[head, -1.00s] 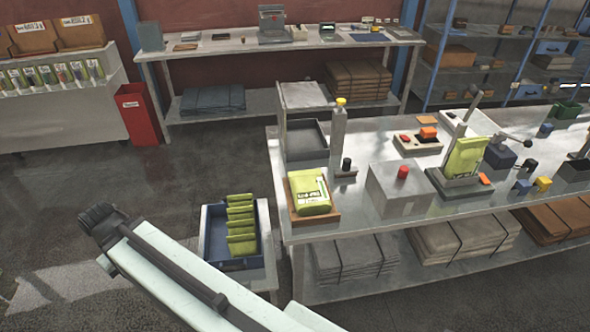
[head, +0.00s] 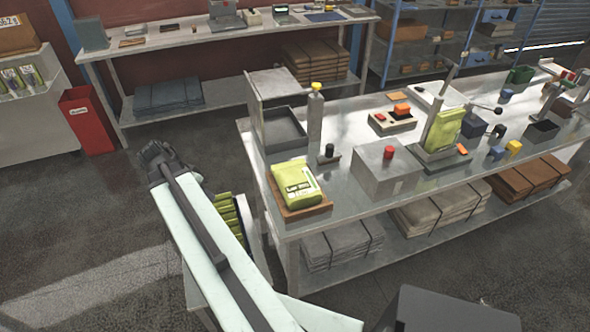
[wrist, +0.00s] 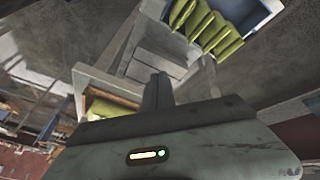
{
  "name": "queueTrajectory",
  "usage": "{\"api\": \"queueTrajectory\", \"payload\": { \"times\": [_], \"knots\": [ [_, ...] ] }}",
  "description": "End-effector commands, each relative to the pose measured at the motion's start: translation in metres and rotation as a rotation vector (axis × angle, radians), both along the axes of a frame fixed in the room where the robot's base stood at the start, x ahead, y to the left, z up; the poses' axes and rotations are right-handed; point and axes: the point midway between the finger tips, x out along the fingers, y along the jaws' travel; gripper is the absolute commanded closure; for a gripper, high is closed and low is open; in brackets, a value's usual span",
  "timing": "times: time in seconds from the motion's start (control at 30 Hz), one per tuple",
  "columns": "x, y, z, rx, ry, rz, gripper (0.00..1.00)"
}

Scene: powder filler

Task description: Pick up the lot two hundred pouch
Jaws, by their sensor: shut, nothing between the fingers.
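The lot two hundred pouch (head: 296,183) is yellow-green with a white label reading what looks like "Lot 200". It lies flat on a brown wooden board (head: 303,213) at the near left corner of the metal bench. My gripper (head: 158,160) is at the far end of my raised arm, left of the pouch and apart from it. In the wrist view my gripper (wrist: 158,92) shows dark fingers shut together with nothing held. A yellow-green patch there at the left, beside a brown edge, looks like the pouch, partly hidden.
A blue bin (wrist: 261,16) with several green pouches (wrist: 215,30) stands left of the bench, mostly behind my arm in the head view. A grey box with a red button (head: 387,152) and a post with a yellow top (head: 316,88) stand near the pouch.

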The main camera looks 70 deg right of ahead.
Motion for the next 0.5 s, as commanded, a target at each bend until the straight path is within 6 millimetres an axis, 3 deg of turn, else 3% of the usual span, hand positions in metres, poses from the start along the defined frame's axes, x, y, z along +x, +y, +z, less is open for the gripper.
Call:
{"api": "queueTrajectory", "payload": {
  "times": [0.03, 0.1, 0.2, 0.3, 0.5],
  "knots": [
    [-0.032, -0.038, 0.002, -0.065, -0.011, -0.174, 1.0],
    [-0.073, -0.076, 0.008, -0.158, -0.029, -0.387, 1.0],
    [-0.115, -0.109, 0.014, -0.254, -0.046, -0.589, 1.0],
    [-0.134, -0.122, 0.017, -0.302, -0.055, -0.68, 1.0],
    [-0.142, -0.127, 0.018, -0.313, -0.057, -0.7, 1.0]
  ]
}}
